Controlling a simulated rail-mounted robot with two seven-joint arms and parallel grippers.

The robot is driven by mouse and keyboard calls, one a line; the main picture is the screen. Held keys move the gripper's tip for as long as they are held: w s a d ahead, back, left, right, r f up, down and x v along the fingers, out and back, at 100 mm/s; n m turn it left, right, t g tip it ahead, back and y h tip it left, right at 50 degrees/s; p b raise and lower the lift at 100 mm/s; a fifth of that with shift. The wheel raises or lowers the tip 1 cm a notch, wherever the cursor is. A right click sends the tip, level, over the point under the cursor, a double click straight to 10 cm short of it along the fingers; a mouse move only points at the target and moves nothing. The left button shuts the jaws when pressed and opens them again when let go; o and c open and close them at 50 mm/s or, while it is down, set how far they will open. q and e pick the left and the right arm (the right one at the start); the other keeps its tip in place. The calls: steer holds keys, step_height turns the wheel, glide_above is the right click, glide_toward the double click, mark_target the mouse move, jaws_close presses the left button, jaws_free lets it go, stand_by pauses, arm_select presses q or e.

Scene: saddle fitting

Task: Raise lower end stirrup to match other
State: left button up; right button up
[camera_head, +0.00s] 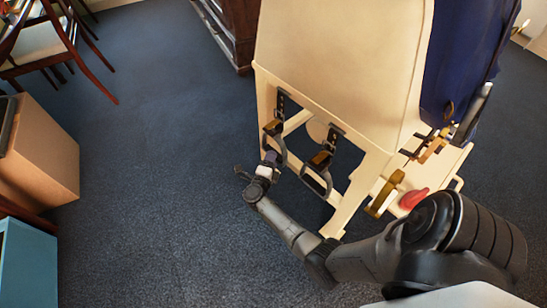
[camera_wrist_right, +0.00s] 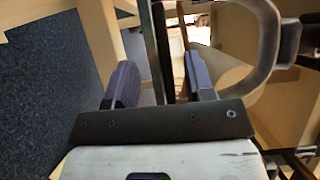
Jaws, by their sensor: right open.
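Two dark stirrups hang on short straps from the near end of a cream stand (camera_head: 345,215) in the head view. The left stirrup (camera_head: 284,151) hangs beside my right gripper (camera_head: 268,162); the right stirrup (camera_head: 318,182) hangs clear of it. Each has a brown piece at its top and a buckle above. In the right wrist view my right gripper (camera_wrist_right: 160,82) is open, its two purple-grey pads on either side of a dark upright bar. A curved grey loop (camera_wrist_right: 270,50) shows at right. I cannot tell whether the pads touch the bar. My left gripper is out of view.
A dark blue cloth (camera_head: 465,60) drapes over the stand's right side. A shelf there holds a red item (camera_head: 413,198) and a yellow-brown brush-like item (camera_head: 385,190). A cardboard box (camera_head: 45,155) and wooden chair (camera_head: 55,45) are at left. Carpet between is clear.

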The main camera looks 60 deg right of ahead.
steer(key=shift+w+d+b, duration=0.15)
steer(key=shift+d+b, duration=0.05)
steer(key=shift+d, duration=0.5)
steer(key=shift+w+d+b, duration=0.1)
steer(key=shift+d+b, duration=0.1)
steer(key=shift+d, duration=0.5)
jaws_close()
